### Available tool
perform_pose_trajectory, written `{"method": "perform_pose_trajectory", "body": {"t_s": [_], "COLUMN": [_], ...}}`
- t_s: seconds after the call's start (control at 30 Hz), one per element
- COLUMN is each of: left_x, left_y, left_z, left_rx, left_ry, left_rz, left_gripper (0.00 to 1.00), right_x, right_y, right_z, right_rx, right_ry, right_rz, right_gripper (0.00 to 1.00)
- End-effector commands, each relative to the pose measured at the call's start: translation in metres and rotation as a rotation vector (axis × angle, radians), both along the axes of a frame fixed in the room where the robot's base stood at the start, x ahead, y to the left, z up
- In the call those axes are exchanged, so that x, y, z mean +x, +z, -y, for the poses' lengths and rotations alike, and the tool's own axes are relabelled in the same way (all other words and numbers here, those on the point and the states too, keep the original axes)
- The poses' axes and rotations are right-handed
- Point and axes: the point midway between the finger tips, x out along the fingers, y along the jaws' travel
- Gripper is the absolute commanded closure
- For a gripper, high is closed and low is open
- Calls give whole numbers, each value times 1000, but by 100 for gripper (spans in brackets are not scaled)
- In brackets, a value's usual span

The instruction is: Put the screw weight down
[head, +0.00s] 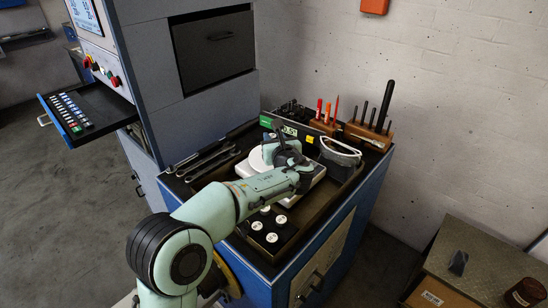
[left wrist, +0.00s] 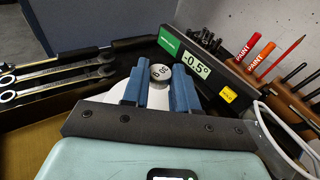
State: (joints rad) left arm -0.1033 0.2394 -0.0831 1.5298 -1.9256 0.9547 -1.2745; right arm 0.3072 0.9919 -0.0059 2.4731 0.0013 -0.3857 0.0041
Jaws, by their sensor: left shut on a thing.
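The screw weight (left wrist: 160,72) is a small round metal piece with a number on its top. In the left wrist view it sits between the blue fingertips of my left gripper (left wrist: 160,82), which is shut on it. In the head view my left gripper (head: 284,152) is over the white scale (head: 257,160) and covers part of it, and the screw weight is hidden. The round white pan (left wrist: 103,97) shows below and around the fingers in the left wrist view. I cannot tell whether the weight touches the pan. My right gripper is not in view.
A digital level (left wrist: 205,65) reading -0.5° stands just behind the fingers. Wrenches (head: 208,160) lie left of the scale. Black pieces with white labels (head: 271,238) sit in front. Upright tools in wooden blocks (head: 368,134) and a pale-rimmed container (head: 340,152) are at the right.

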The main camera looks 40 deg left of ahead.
Motion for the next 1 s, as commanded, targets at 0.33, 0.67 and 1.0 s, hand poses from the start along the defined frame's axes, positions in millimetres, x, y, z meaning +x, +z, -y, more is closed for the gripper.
{"method": "perform_pose_trajectory", "body": {"t_s": [0.33, 0.67, 1.0], "left_x": [0, 0, 0], "left_y": [-43, -51, -54], "left_z": [0, 0, 0], "left_rx": [2, 1, 0], "left_ry": [0, 0, 0], "left_rz": [-4, 1, 0], "left_gripper": [100, 100, 47], "right_x": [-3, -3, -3], "right_y": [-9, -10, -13], "right_z": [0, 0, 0], "right_rx": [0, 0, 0], "right_ry": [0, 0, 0], "right_rz": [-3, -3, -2], "right_gripper": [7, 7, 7]}}
